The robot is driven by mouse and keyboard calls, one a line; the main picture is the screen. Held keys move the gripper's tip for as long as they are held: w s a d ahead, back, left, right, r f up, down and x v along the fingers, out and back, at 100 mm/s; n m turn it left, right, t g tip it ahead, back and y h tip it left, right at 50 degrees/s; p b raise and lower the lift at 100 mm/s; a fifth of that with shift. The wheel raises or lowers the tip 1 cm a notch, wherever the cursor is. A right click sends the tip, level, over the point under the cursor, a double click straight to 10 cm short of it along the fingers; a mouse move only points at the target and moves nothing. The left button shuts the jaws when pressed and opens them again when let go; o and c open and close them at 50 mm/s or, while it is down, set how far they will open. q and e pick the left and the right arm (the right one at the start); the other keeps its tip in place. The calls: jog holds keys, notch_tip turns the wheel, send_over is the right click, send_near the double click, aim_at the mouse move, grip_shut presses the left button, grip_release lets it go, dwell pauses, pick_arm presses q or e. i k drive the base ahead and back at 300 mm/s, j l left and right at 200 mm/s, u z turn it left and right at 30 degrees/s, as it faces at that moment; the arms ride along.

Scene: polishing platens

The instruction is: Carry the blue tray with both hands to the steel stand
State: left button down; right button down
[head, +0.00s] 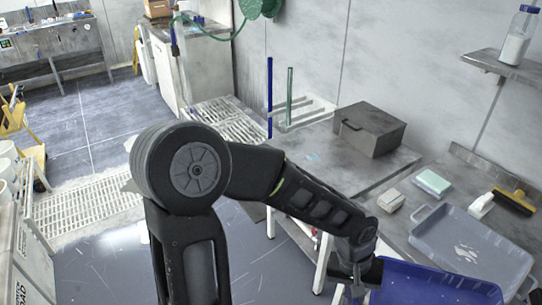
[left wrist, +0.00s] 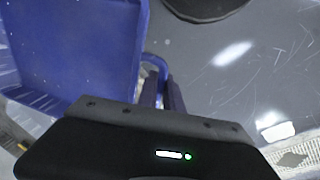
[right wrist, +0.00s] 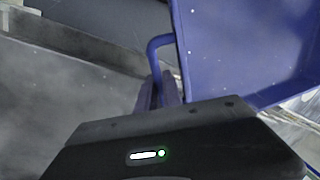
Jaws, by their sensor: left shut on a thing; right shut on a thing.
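The blue tray (head: 435,287) shows at the bottom right of the head view, partly cut off by the frame edge. In the left wrist view its blue wall and floor (left wrist: 75,50) fill the upper left. My left gripper (left wrist: 164,95) is shut on the tray's blue loop handle (left wrist: 157,64). In the right wrist view the tray (right wrist: 245,45) is at the upper right, and my right gripper (right wrist: 158,92) is shut on its other loop handle (right wrist: 155,48). My right gripper is outside the head view. I cannot tell for certain which surface is the steel stand.
A grey metal bench (head: 395,225) along the right wall bears a grey tray (head: 470,250), a sponge (head: 433,182), a brush (head: 514,201) and a small block (head: 391,201). A dark box (head: 368,130) sits farther back. Open floor (head: 100,125) lies at the left.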

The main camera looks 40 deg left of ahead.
aim_at(320, 158)
jog(key=u, duration=2.95)
jog(key=i+l+u, duration=0.1)
jog(key=i+l, duration=1.25)
jog(key=i, duration=0.3)
jog(key=i+l, duration=0.1)
jog(key=i, duration=0.3)
jog(key=z, duration=2.95)
